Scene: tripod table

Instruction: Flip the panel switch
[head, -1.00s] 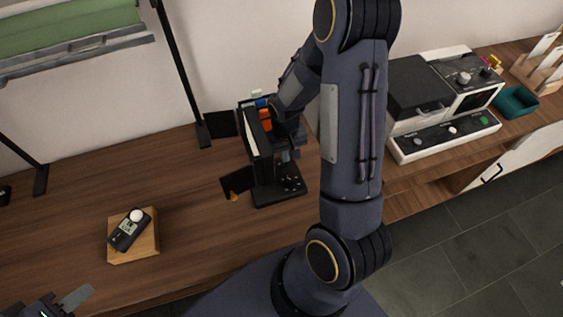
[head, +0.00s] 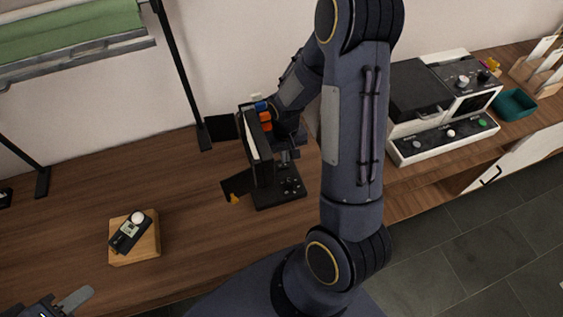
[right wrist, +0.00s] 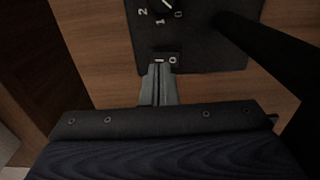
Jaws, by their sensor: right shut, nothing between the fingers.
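A black light panel (head: 260,150) with open side flaps stands upright on a black base (head: 280,194) on the wooden table. In the right wrist view the base (right wrist: 205,50) shows a dial (right wrist: 165,5) with white numbers and a small black switch (right wrist: 166,59) with a white bar and a circle mark. My right gripper (right wrist: 158,68) is shut and empty, its fingertips right at the lower edge of the switch. I cannot tell whether they press it. In the head view my right gripper (head: 285,157) is beside the panel. My left gripper (head: 62,305) is partly in view at the lower left corner.
A handheld meter with a white dome (head: 131,231) rests on a wooden block (head: 147,246) at left. A grey machine (head: 440,100) and a teal tray (head: 515,104) are at right.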

